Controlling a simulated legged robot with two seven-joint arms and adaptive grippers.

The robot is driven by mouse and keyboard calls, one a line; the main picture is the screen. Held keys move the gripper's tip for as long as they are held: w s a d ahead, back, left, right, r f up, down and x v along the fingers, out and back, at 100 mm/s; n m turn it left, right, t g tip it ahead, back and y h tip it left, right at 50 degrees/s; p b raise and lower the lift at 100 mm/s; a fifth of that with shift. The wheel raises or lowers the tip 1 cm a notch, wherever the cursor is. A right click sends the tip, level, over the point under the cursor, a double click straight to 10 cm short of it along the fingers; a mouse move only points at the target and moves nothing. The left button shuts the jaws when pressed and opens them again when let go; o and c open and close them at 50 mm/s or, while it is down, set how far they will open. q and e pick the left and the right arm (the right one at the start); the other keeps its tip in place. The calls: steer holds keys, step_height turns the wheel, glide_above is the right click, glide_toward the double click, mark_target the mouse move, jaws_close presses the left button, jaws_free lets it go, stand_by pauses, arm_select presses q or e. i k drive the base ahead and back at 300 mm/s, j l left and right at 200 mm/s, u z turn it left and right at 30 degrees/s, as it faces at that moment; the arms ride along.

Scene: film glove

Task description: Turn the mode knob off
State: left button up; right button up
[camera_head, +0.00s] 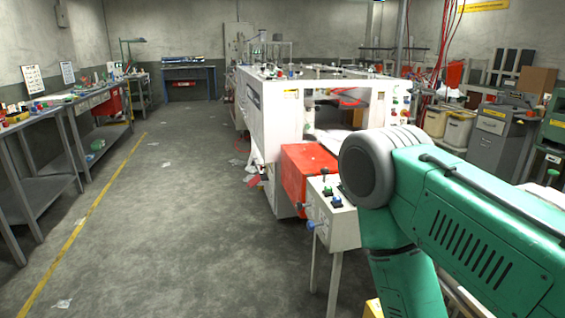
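A white machine (268,125) stands in the middle with a red block-like part (303,172) at its near end. A white control box (338,222) on legs stands in front of it. Its top carries a green knob or button (327,191) and a blue one (337,202). A blue knob (311,225) sticks out from its left side. I cannot tell which is the mode knob or how it is set. My green right arm fills the lower right and hides part of the box's surroundings. Neither gripper is in view.
Grey workbenches (30,187) with small items line the left wall. A yellow floor line (85,222) runs beside them. The grey floor (185,225) between benches and machine is mostly clear, with scraps. Grey cabinets (497,140) and bins stand at the right.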

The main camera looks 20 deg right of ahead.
mark_target(324, 171)
steer(key=i, duration=2)
steer(key=i+z, duration=0.3)
steer(key=i+j+z, duration=0.25)
steer(key=i, duration=0.25)
steer(key=i+j+z, duration=0.3)
steer(key=i+l, duration=0.05)
steer(key=i, duration=0.05)
